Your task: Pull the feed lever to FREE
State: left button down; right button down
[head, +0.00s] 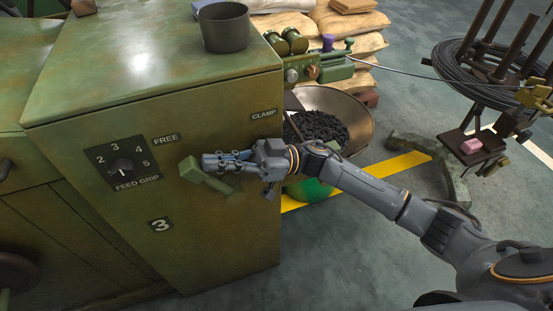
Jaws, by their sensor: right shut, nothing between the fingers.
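The green feed lever (191,170) is on the front of the green machine cabinet (225,245). Its blocky end is at the left and a bar runs down to the right, partly behind my gripper. The FREE label (166,139) is up and left of the lever, and the CLAMP label (264,114) is up and right. My right gripper (208,162) is shut and empty, its fingertips pointing left just beside the lever's blocky end. I cannot tell whether they touch it. My left gripper is out of view.
A feed grip dial (123,166) is left of the lever. A dark pot (224,27) stands on the cabinet top. A bowl of dark pieces (344,100) and a wire coil stand (485,75) are to the right. Open floor shows at lower right.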

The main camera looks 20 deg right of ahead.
aim_at(224, 183)
notch_tip(224, 183, up, 10)
dwell(0.6)
jog(key=shift+d, duration=0.1)
